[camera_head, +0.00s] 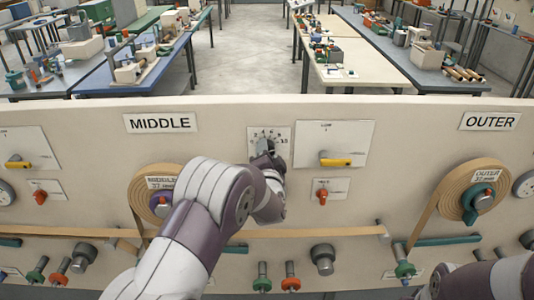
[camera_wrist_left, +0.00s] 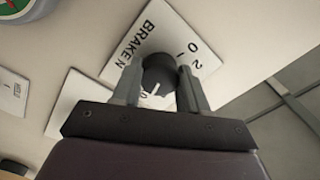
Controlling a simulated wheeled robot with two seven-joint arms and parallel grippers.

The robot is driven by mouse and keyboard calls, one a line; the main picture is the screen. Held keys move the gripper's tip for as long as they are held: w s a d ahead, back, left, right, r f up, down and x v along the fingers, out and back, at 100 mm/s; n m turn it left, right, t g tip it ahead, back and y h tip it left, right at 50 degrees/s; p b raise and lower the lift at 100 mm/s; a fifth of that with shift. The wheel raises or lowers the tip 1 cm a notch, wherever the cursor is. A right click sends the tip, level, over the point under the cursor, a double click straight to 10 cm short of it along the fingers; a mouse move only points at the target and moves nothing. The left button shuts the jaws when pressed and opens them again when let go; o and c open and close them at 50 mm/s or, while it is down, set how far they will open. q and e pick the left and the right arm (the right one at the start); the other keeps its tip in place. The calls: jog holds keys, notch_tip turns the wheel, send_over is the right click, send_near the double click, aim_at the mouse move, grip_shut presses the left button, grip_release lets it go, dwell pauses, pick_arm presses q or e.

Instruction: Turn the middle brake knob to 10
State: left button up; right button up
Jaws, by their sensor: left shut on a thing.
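The middle brake knob (camera_wrist_left: 158,72) is a dark round knob with a white pointer line, in the wrist view. It sits on a white dial plate (camera_wrist_left: 175,30) lettered "BRAKE", with digits along its edge. My left gripper (camera_wrist_left: 160,88) is shut on the knob, one finger on each side. In the head view the left gripper (camera_head: 268,150) covers most of the knob; the dial plate (camera_head: 284,133) shows around it, right of the "MIDDLE" label (camera_head: 160,122). I cannot read which number the pointer meets. My right gripper is out of view.
A yellow-handled switch (camera_head: 336,161) on a white plate and a small red knob (camera_head: 322,196) are right of the dial. The middle reel (camera_head: 143,203) is left, partly behind my arm. A tan strip (camera_head: 320,232) runs below. Workbenches stand beyond the panel.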

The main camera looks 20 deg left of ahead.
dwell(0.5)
pick_arm(q)
jog(key=o, duration=1.1)
jog(key=shift+c, duration=0.2)
jog(key=b+v, duration=0.4)
jog(key=v, duration=0.8)
jog(key=shift+s+b, duration=0.3)
jog(key=shift+s, duration=0.05)
jog(key=shift+d, duration=0.15)
